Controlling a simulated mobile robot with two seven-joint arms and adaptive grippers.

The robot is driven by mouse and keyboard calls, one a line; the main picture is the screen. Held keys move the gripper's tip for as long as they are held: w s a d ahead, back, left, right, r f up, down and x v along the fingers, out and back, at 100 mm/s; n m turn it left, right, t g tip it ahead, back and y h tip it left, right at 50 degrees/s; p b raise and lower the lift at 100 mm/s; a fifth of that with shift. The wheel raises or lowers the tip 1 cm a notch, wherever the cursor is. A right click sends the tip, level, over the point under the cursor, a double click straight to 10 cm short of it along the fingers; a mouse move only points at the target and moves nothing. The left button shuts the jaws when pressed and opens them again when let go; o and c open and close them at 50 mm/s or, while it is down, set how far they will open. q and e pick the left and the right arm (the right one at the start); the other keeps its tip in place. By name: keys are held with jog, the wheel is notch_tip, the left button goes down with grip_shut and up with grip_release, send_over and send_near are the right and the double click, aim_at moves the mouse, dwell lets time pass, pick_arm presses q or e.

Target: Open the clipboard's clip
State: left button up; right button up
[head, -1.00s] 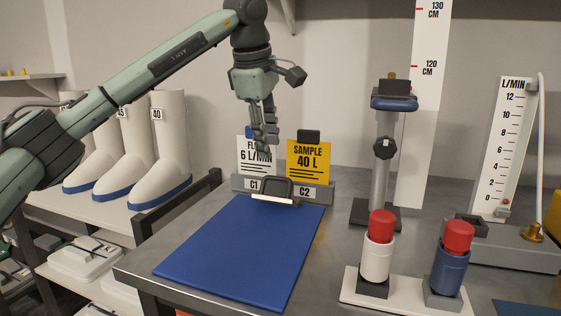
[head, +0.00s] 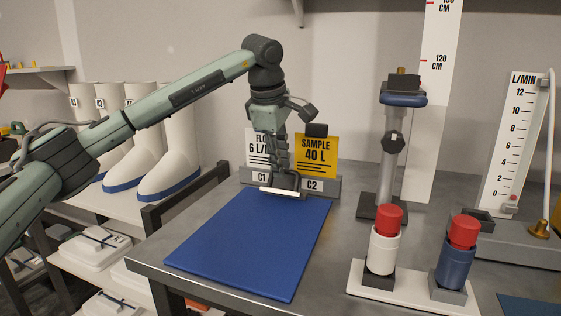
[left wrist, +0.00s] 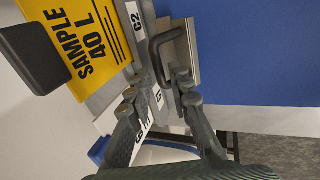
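The blue clipboard (head: 250,245) lies flat on the grey bench. Its clip (head: 270,191), a pale bar with a dark looped lever, is at the far end. The lever (left wrist: 154,52) stands out clearly in the left wrist view. My left gripper (head: 285,183) points down at the clip from above and hides part of the lever. In the left wrist view its fingers (left wrist: 158,86) are apart, with the lever's near end between the tips. I cannot tell whether they touch it. My right gripper is not in view.
A card holder with a yellow sample card (head: 316,155) and a white flow card (head: 257,150) stands just behind the clip. To the right are a post stand (head: 382,208), a white plate with two red-capped cylinders (head: 384,250), and a flow gauge (head: 508,150).

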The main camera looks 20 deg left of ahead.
pick_arm(q)
grip_shut()
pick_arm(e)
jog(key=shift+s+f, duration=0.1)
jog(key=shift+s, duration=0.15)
pick_arm(q)
jog(key=shift+w, duration=0.1)
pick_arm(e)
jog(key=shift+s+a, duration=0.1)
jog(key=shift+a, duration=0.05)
pick_arm(q)
jog(key=shift+w+d+g, duration=0.1)
jog(key=shift+w+g, duration=0.5)
jog(key=shift+g, duration=0.3)
jog(key=shift+c, duration=1.4)
grip_release()
jog(key=shift+w+f+g, duration=0.2)
jog(key=shift+w+g, duration=0.4)
jog(key=shift+g, duration=0.4)
jog(key=o, duration=0.7)
